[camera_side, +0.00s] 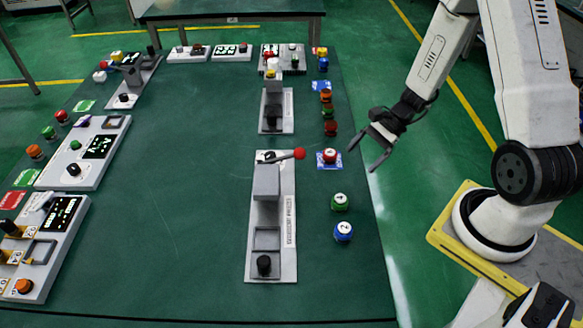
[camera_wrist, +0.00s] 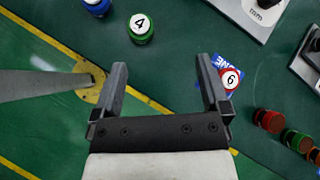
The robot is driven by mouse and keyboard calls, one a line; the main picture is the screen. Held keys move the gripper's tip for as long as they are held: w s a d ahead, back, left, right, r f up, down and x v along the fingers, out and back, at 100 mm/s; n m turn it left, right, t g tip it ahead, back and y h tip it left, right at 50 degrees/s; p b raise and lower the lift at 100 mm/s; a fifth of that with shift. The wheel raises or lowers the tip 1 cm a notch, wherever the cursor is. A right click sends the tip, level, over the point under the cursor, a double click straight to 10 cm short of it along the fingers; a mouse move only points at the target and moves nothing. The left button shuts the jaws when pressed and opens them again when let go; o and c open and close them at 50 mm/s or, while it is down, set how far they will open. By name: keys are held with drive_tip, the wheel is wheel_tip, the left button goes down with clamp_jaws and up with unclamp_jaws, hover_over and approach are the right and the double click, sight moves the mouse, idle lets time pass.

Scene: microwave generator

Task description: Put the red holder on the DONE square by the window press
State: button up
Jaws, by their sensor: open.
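The red holder (camera_side: 330,156), its top marked 6, sits on a blue square (camera_side: 319,161) to the right of the window press (camera_side: 288,190). In the wrist view the red holder (camera_wrist: 232,80) stands on the blue square (camera_wrist: 226,61), whose white lettering is partly covered and seems to end in "ONE". My gripper (camera_side: 363,159) is open and empty, above the table's right edge, to the right of the red holder and apart from it. In the wrist view the gripper (camera_wrist: 161,68) has nothing between its fingers; the red holder lies just outside the right finger.
A green holder (camera_side: 340,202) marked 4 and a blue holder (camera_side: 343,232) stand nearer the front. A red-knobbed lever (camera_side: 299,154) sticks out from the press toward the red holder. A column of holders (camera_side: 330,128) stands behind. The middle of the table (camera_side: 180,200) is clear.

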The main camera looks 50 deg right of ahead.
drive_tip(key=s+a+r+n+h, duration=0.1)
drive_tip(key=a+r+n+h, duration=0.3)
drive_tip(key=n, duration=0.5)
drive_tip(key=s+a+r+n+h, duration=0.1)
drive_tip(key=a+r+n+h, duration=0.2)
drive_tip(key=n, duration=0.6)
drive_tip(key=shift+a+r+n+h, duration=0.4)
drive_tip(key=shift+r+h, duration=0.6)
drive_tip(key=shift+r, duration=0.8)
